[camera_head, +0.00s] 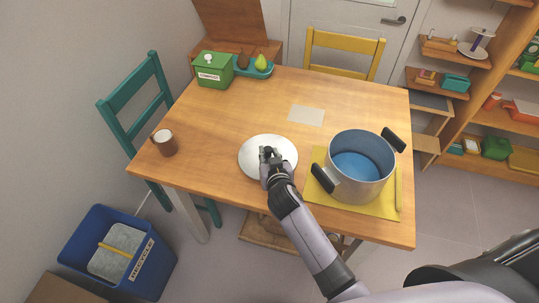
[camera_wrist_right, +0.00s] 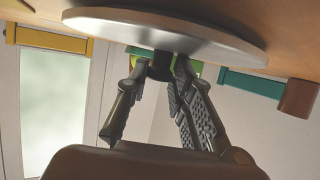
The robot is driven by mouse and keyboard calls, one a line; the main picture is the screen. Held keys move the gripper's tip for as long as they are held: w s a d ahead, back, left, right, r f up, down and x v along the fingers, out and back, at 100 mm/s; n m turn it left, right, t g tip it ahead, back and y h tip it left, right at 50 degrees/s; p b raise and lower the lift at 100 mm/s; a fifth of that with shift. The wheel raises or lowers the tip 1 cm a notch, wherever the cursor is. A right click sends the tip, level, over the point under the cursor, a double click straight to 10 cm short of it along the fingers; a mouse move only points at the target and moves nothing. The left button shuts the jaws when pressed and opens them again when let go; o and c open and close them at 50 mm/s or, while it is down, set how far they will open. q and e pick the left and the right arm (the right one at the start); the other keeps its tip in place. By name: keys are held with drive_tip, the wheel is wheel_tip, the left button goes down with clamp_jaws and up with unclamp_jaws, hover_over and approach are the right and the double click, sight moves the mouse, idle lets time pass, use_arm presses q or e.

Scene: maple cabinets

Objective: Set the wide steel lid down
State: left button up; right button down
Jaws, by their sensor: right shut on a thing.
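The wide steel lid (camera_head: 286,146) is a pale round disc over the wooden table (camera_head: 220,135), left of the pot. My right gripper (camera_head: 267,153) is shut on its dark knob. In the right wrist view, which is upside down, the fingers (camera_wrist_right: 160,75) close around the knob and the lid (camera_wrist_right: 165,28) lies close along the table top. I cannot tell whether its rim touches the wood. The grey pot (camera_head: 343,180) with a blue inside and dark handles stands uncovered on a yellow mat (camera_head: 384,209). My left gripper is not in view.
A brown mug (camera_head: 165,143) stands at the table's left edge. A green box (camera_head: 213,70) and a teal tray (camera_head: 262,72) with fruit are at the back. A light card (camera_head: 306,115) lies behind the lid. Bare wood lies between mug and lid.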

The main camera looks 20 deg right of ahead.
drive_tip(key=c, duration=1.4)
unclamp_jaws()
drive_tip(key=shift+f, duration=0.1)
drive_tip(key=shift+s+r, duration=0.1)
drive_tip(key=shift+r, duration=0.1)
drive_tip(key=v, duration=1.2)
